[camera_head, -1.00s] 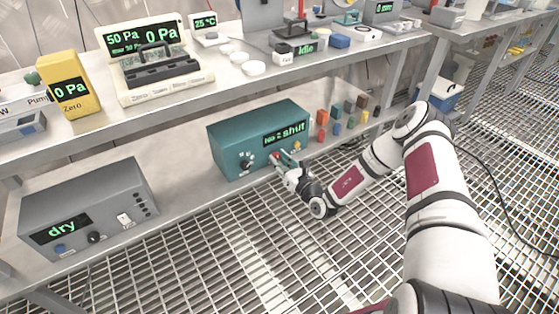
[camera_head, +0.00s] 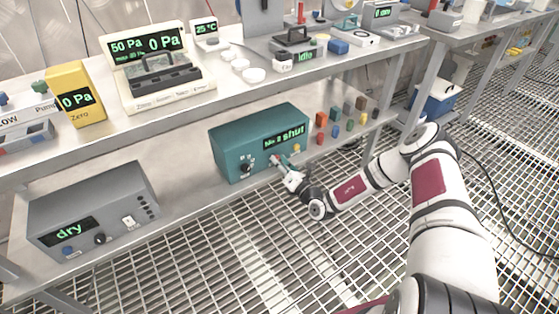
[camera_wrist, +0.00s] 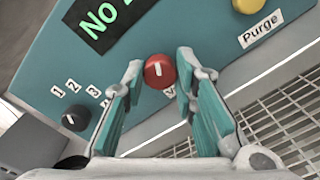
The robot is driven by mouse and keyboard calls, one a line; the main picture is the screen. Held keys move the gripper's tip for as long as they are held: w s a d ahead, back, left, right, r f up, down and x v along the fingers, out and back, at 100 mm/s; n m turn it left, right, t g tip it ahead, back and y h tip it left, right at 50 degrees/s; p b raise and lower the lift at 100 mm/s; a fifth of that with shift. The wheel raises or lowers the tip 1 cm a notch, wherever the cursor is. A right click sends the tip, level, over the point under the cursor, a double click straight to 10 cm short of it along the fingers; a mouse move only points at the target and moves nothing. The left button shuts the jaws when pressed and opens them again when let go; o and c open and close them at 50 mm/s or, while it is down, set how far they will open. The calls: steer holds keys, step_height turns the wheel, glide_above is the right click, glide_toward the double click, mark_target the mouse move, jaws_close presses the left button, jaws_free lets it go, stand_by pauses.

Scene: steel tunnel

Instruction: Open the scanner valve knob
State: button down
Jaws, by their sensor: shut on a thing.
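My gripper (camera_head: 277,161) is at the box's front face, pointing at the panel. In the wrist view, the teal finger pads of my gripper (camera_wrist: 160,62) are closed on the red knob from both sides. The label beneath the knob is mostly hidden by the right finger.
A black selector knob (camera_wrist: 76,118) marked 1, 2, 3 sits left of the valve knob. A yellow Purge knob (camera_wrist: 250,4) sits at the upper right. Several coloured blocks (camera_head: 336,131) stand right of the scanner. The upper shelf (camera_head: 200,108) overhangs; grating floor lies in front.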

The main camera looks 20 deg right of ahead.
steer(key=m+p, duration=0.1)
steer(key=m, duration=1.1)
steer(key=shift+f+p, duration=0.1)
steer(key=shift+p, duration=0.2)
stand_by(0.3)
steer(key=c, duration=1.3)
jaws_free()
steer(key=shift+s+d, duration=0.1)
steer(key=v, duration=1.2)
